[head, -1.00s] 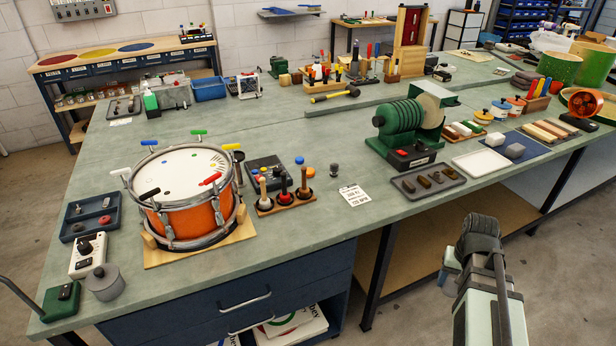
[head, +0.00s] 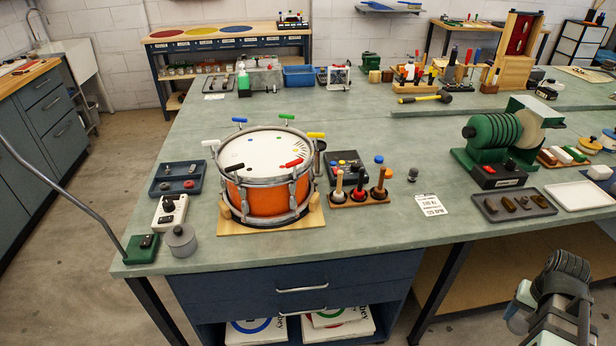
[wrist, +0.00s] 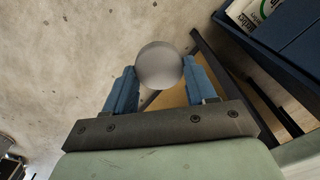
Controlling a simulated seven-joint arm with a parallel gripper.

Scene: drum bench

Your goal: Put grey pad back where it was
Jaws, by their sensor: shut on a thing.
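My gripper (wrist: 163,88) has its blue fingers shut on a smooth grey round thing (wrist: 159,65) in the wrist view; whether it is the grey pad I cannot tell for sure. In the head view my gripper (head: 520,308) is low at the right, in front of the bench edge and over the floor; what it holds is not clear there. A small dark grey knob (head: 413,174) stands on the bench right of the mallet rack (head: 360,197).
The orange drum (head: 268,180) stands on a wooden board near the bench front. A tray of dark pieces (head: 513,204) and a white tray (head: 580,196) lie at the right, by the green machine (head: 495,145). Bare bench (head: 370,120) lies behind the drum.

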